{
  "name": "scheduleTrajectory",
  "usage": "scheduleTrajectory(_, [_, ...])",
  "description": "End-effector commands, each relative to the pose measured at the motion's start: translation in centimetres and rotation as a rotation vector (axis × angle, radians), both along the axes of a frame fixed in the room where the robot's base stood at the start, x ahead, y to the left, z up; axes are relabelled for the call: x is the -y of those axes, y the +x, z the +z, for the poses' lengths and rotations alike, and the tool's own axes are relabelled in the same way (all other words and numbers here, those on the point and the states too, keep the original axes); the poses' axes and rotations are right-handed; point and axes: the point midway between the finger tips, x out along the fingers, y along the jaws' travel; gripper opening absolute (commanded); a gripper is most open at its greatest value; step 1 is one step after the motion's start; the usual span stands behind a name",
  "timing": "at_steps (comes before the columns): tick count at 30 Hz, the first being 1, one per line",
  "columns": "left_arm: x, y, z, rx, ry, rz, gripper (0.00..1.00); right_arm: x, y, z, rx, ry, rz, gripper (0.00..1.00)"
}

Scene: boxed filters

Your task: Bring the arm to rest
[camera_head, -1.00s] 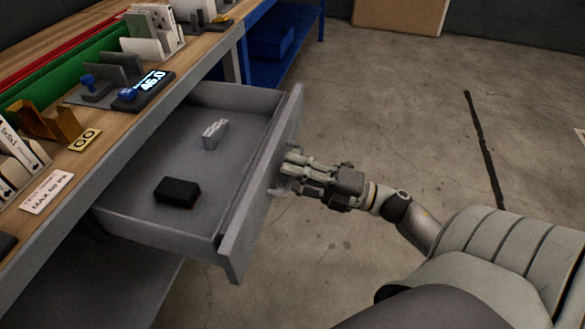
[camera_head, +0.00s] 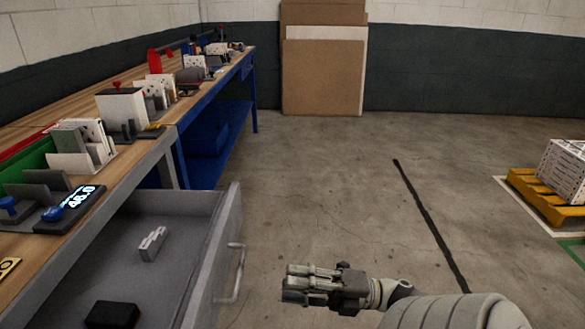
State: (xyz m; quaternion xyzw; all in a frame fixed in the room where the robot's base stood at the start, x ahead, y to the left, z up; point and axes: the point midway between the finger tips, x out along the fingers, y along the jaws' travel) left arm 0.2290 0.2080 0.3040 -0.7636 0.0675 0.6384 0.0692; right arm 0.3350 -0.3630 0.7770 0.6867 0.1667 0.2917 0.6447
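My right gripper (camera_head: 300,285) is in the lower middle of the head view, to the right of the open drawer (camera_head: 215,250). It is apart from the drawer's handle (camera_head: 236,272) and holds nothing that I can see. Its fingers are seen from the side, so their spread is unclear. The drawer stands pulled out from under the bench. It holds a black block (camera_head: 113,315) and a small light grey piece (camera_head: 152,243). My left gripper is not in view.
The workbench (camera_head: 130,165) runs along the left with holders and a display reading 46.0 (camera_head: 78,197). Cardboard sheets (camera_head: 322,75) lean on the back wall. A yellow pallet (camera_head: 535,195) with boxes stands at right. The middle floor is clear.

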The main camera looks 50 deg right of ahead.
Motion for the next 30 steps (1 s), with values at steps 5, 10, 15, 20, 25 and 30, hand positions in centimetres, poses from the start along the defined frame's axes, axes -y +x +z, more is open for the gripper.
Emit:
scheduleTrajectory(5, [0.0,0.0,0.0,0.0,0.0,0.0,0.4,0.0,0.0,0.0,0.0,0.0,0.0,0.31])
scheduleTrajectory(10, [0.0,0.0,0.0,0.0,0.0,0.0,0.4,0.0,0.0,0.0,0.0,0.0,0.0,0.31])
scheduleTrajectory(15, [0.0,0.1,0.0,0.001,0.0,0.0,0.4,0.8,1.1,-1.3,-0.041,0.056,-0.068,0.31])
scheduleTrajectory(20, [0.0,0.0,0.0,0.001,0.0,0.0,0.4,3.2,3.8,-6.1,-0.186,0.231,-0.275,0.31])
scheduleTrajectory(25, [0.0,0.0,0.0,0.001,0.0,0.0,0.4,4.9,5.5,-14.6,-0.42,0.453,-0.525,0.31])
scheduleTrajectory(30, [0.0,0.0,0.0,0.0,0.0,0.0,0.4,4.0,4.9,-24.4,-0.694,0.642,-0.746,0.31])
